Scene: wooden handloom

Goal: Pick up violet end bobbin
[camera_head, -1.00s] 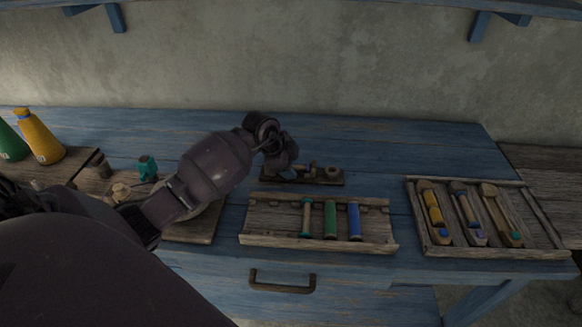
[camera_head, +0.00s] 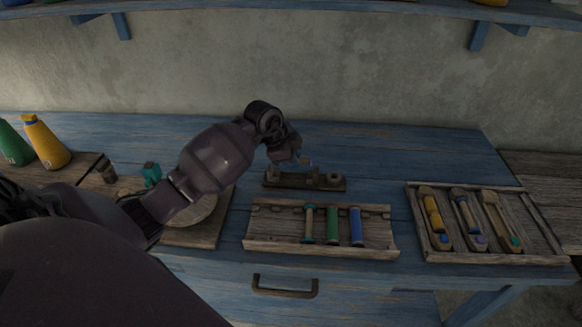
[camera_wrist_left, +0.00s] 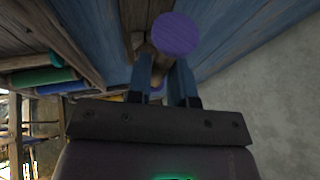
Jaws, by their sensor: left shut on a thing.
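The violet end bobbin shows in the left wrist view as a round violet end disc (camera_wrist_left: 176,34) on a wooden shaft. My left gripper (camera_wrist_left: 162,80) is shut on this bobbin, its two blue-grey fingers on either side of the shaft. In the head view my left gripper (camera_head: 298,160) is over the small dark wooden stand (camera_head: 280,181) at the middle of the blue bench. There the bobbin is mostly hidden by the gripper, with a small violet-blue bit showing. Whether it clears the stand is hard to tell. My right gripper is not in view.
In front of the stand lies a wooden tray (camera_head: 270,238) with a bare-shaft, a green and a blue bobbin. A shuttle tray (camera_head: 545,232) is at right. Yellow (camera_head: 47,143) and green cones stand at left. The back right of the bench (camera_head: 420,155) is clear.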

